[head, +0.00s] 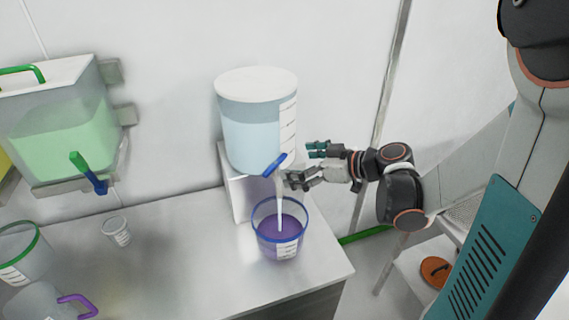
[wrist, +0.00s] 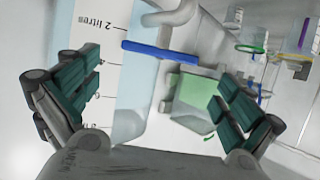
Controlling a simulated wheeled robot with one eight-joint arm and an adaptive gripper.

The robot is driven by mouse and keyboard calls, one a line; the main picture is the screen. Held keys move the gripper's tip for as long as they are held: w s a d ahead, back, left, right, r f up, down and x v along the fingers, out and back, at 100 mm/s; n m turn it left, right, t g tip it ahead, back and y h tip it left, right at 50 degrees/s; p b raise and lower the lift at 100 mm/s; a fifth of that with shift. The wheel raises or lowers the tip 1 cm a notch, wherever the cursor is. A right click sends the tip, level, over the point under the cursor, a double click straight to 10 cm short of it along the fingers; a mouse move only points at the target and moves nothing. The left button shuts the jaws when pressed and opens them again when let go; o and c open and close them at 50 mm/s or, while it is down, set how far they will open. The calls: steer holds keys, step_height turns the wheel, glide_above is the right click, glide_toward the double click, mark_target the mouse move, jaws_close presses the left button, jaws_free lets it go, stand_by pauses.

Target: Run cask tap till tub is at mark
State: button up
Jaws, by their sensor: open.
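The cask (head: 252,135) is a clear drum with a white lid, pale blue liquid and a printed scale. Its tap has a blue lever (head: 275,164), which also shows in the wrist view (wrist: 160,53). A pale stream (head: 280,205) falls from the tap into the tub (head: 265,240), a clear vessel with a blue rim. Purple liquid shows in the tub, with a white label on its front; I cannot tell where the mark lies against the level. My gripper (head: 304,165) is open and empty, just right of the lever, apparently not touching it.
The cask stands on a white stand (head: 240,197) on the pale bench (head: 180,265), near its right end. At left are a wall tank (head: 62,140) of green liquid, a small cup (head: 118,232), a green-rimmed tub (head: 18,250) and a purple-handled jug (head: 45,302). The bench middle is clear.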

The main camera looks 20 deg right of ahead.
steer(key=v, duration=0.6)
steer(key=shift+w, duration=0.1)
stand_by(0.6)
